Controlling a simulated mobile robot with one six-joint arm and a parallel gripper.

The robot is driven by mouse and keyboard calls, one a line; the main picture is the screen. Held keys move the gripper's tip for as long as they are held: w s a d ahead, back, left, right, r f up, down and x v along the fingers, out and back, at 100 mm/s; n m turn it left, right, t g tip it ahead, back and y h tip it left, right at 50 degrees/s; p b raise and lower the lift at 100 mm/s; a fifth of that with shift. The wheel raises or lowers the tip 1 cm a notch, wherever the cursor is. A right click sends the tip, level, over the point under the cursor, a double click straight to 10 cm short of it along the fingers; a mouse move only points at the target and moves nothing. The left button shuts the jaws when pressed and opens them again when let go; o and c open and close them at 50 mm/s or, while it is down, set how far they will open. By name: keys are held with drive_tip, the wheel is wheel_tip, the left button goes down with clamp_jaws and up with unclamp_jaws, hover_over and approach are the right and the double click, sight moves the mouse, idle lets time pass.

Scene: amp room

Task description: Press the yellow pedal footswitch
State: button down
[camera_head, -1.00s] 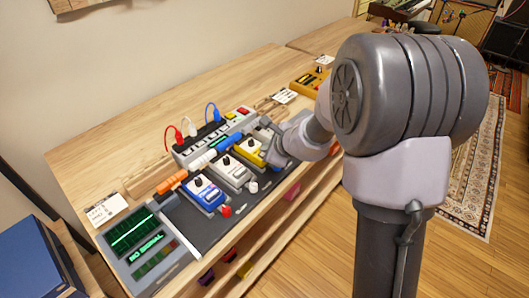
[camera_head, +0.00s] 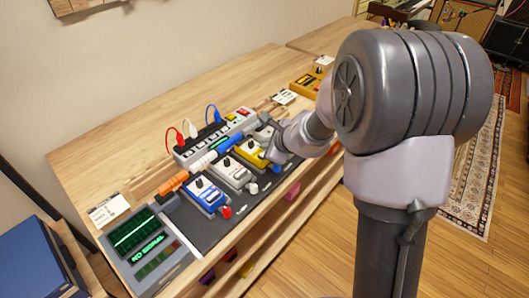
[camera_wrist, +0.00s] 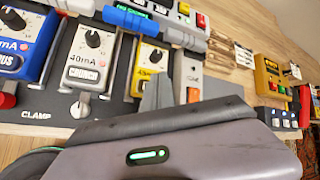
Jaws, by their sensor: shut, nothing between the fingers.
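The yellow pedal (camera_head: 250,152) sits on the dark pedal board, right of the white pedal. In the wrist view its upper face with a black knob (camera_wrist: 152,55) shows, and my gripper hides its lower part. My gripper (camera_head: 270,151) is shut and empty, low over the near right side of this pedal. In the wrist view its grey fingertip (camera_wrist: 160,92) overlaps the pedal's lower right edge; I cannot tell whether it touches. A small blue cap (camera_head: 277,169) shows just below the gripper; the yellow pedal's footswitch cannot be made out clearly.
The white pedal (camera_head: 231,172) and blue pedal (camera_head: 206,194) stand to the left on the board. A power strip (camera_head: 215,137) with cables lies behind. A screen unit (camera_head: 146,250) is at the near left. Another yellow box (camera_head: 308,82) stands farther right.

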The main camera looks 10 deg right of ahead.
wheel_tip(320, 180, up, 5)
drive_tip(key=p, duration=0.4)
drive_tip(key=shift+f, duration=0.1)
idle(0.4)
